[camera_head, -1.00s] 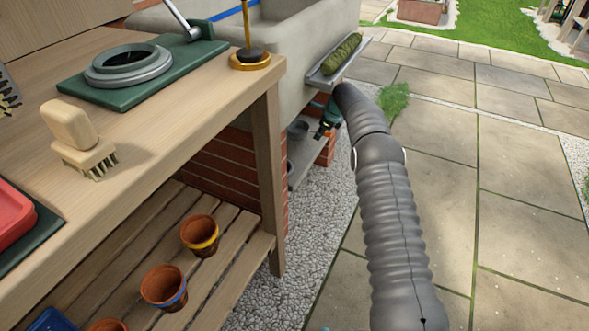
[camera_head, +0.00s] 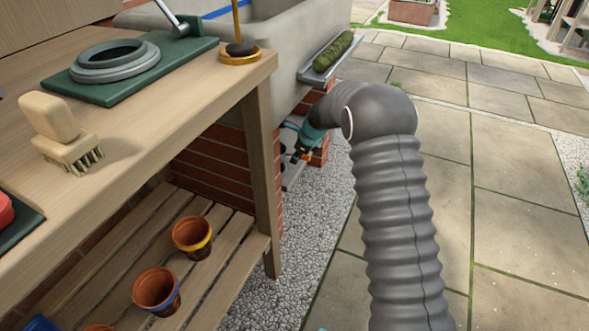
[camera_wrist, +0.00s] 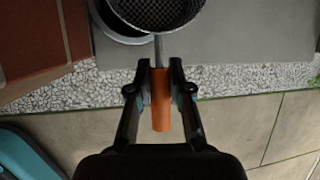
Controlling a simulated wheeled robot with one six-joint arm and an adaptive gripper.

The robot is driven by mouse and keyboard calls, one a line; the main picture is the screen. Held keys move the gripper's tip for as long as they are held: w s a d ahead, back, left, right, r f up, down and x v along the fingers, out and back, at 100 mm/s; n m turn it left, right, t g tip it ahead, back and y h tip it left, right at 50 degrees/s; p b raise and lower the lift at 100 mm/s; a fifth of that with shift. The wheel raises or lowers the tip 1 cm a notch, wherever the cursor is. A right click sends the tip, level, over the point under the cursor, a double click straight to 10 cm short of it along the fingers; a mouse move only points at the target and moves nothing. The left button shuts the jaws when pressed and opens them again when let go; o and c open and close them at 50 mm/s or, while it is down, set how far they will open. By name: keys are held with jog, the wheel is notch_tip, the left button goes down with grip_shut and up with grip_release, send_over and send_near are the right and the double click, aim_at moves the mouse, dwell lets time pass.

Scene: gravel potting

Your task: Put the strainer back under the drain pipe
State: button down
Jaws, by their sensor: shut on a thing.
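The strainer (camera_wrist: 158,14) shows in the wrist view as a dark mesh bowl at the top edge, with a thin metal neck and an orange handle. My gripper (camera_wrist: 160,92) is shut on the orange handle, one finger on each side. The bowl points away from me, above a dark round vessel (camera_wrist: 109,28) on a grey slab. I cannot tell whether the strainer touches it. In the head view my gripper (camera_head: 302,152) is low beside the brick support under the sink, with a bit of orange showing. I cannot make out the drain pipe.
The wooden bench (camera_head: 255,92) and its leg stand left of my arm. The stone sink (camera_head: 300,50) overhangs the grey lower ledge (camera_head: 292,180). A grey tray (camera_head: 322,72) with a green roll juts from the sink. Paving on the right is clear.

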jog(key=shift+s+a, duration=0.3)
jog(key=shift+s, duration=0.55)
jog(key=shift+s+f, duration=0.1)
jog(key=shift+f, duration=0.05)
notch_tip(320, 180, down, 3)
jog(key=shift+f+b, duration=0.15)
jog(key=shift+b, duration=0.4)
jog(key=c, duration=1.1)
grip_release()
